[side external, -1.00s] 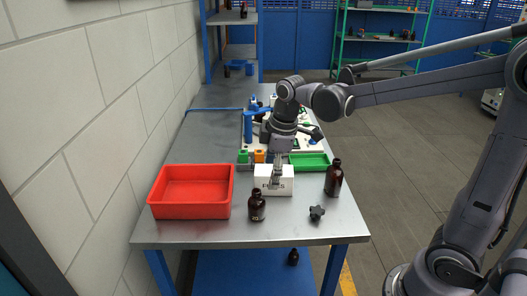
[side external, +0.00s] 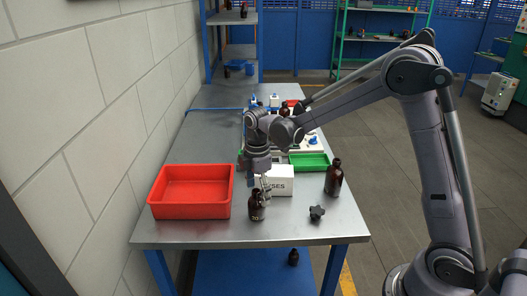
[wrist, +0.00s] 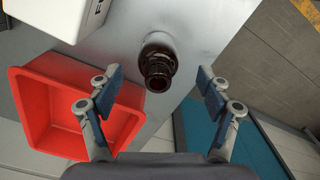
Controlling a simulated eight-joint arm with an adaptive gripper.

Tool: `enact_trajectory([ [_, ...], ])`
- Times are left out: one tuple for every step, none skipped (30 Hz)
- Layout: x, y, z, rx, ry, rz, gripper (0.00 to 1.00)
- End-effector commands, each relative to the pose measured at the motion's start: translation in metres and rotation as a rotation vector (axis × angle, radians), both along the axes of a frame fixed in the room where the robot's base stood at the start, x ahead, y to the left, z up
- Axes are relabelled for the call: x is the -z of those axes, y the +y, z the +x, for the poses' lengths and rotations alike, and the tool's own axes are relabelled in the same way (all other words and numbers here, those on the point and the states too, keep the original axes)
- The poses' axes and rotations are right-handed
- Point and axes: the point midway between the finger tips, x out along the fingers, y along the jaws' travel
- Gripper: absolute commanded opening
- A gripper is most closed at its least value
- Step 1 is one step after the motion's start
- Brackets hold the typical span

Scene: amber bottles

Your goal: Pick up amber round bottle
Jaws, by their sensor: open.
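A small amber round bottle (side external: 257,207) stands upright near the front of the metal table. A larger amber bottle (side external: 333,178) stands further right on the same table. My gripper (side external: 264,188) is just above and beside the small bottle's neck. In the wrist view my gripper (wrist: 160,94) is open, its two fingers wide apart. The small bottle (wrist: 158,65) shows from above in the wrist view, ahead of and between the fingers, with its dark mouth toward the camera. Nothing is between the fingertips.
A red tray (side external: 191,213) lies left of the small bottle. A white box (side external: 281,182) stands close behind it. A black star knob (side external: 317,213) lies to the right. A green tray (side external: 310,168) sits behind. The table's front edge is near.

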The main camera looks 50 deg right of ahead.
Motion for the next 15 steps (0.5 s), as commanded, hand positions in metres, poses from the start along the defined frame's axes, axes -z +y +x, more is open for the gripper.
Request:
enact_trajectory([
  [0.003,0.0,0.0,0.0,0.0,0.0,0.79],
  [0.004,0.0,0.0,0.0,0.0,0.0,0.79],
  [0.007,0.001,0.001,0.0,0.0,0.0,0.79],
  [0.01,0.001,0.001,0.0,0.0,0.0,0.79],
  [0.014,0.001,0.001,0.0,0.0,0.0,0.79],
  [0.019,0.002,0.002,0.0,0.0,0.0,0.79],
  [0.024,0.002,0.003,0.0,0.0,0.0,0.79],
  [0.028,0.002,0.003,0.0,0.0,0.0,0.79],
  [0.034,0.003,0.004,0.0,0.0,0.0,0.79],
  [0.038,0.003,0.004,0.001,0.0,0.0,0.79],
  [0.042,0.003,0.004,0.001,-0.001,0.0,0.79],
  [0.046,0.003,0.003,0.001,-0.001,0.0,0.79],
  [0.049,0.003,0.003,0.001,-0.001,0.0,0.79],
  [0.051,0.003,0.003,0.001,-0.001,0.0,0.79],
  [0.053,0.003,0.003,0.001,-0.001,0.0,0.79],
])
